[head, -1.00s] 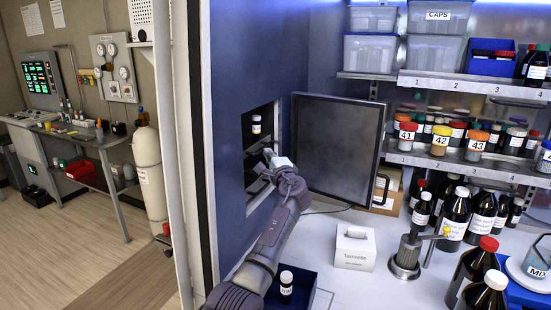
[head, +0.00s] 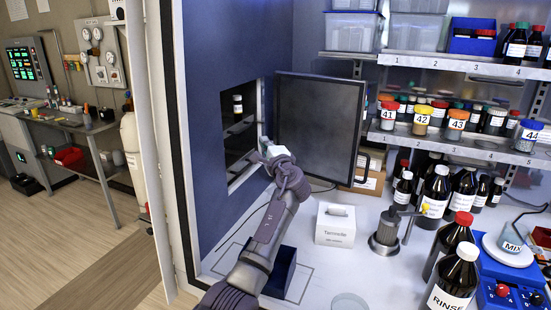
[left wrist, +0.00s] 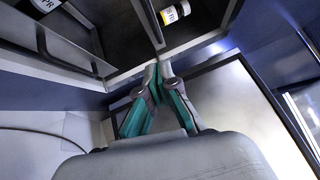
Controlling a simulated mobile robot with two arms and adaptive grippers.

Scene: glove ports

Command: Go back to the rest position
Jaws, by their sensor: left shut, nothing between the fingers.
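My left gripper (head: 266,146) is shut and empty. It is at the right edge of the square opening (head: 233,150) in the blue wall, beside the open dark door (head: 315,120). In the left wrist view its fingertips (left wrist: 158,68) are together near the cubby's edge. A small white-labelled vial (head: 238,104) with a dark cap stands inside the opening, apart from the fingers; a yellow-labelled vial (left wrist: 174,12) shows in the left wrist view. My right gripper is not in view.
A dark blue box (head: 280,272) sits on the white bench beneath my left forearm. A white Tarcinolite box (head: 335,224), a metal press (head: 385,236) and several brown bottles (head: 433,196) stand to the right. Shelves of jars (head: 422,119) are behind.

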